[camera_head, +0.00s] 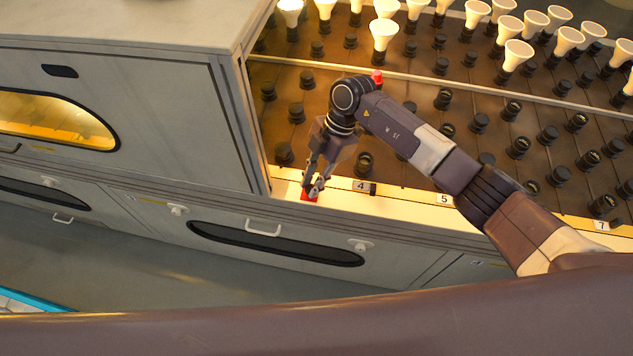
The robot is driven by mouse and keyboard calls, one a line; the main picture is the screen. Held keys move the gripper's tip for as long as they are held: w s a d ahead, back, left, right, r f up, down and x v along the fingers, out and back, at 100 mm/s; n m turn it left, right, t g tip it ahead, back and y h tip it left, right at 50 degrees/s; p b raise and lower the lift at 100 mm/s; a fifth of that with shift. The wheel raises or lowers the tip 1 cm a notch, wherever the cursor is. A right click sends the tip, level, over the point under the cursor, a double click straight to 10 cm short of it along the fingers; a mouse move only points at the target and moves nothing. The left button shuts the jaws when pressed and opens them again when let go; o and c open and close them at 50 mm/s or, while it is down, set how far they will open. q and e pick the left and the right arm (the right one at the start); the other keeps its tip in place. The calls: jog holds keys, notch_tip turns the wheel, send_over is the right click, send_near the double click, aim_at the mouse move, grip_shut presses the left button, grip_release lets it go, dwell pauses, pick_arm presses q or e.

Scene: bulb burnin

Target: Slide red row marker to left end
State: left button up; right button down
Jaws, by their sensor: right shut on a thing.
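The red row marker (309,196) is a small red piece on the pale front ledge (405,196) of the bulb rack. It sits near the ledge's left end, left of the label 4 (360,185). My right gripper (313,190) points down at the ledge with its fingertips shut on the marker, which they partly cover. My left gripper is not in view.
A grey cabinet (120,100) with a glowing window stands directly left of the ledge's end. Rows of black sockets (518,147) fill the rack behind my arm, with white bulbs (383,33) at the back. A small black block (373,189) sits beside label 4.

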jog(key=c, duration=1.8)
grip_release()
jog(key=shift+w+a, duration=0.1)
jog(key=shift+a, duration=0.25)
jog(key=shift+d, duration=0.1)
jog(key=v, duration=1.2)
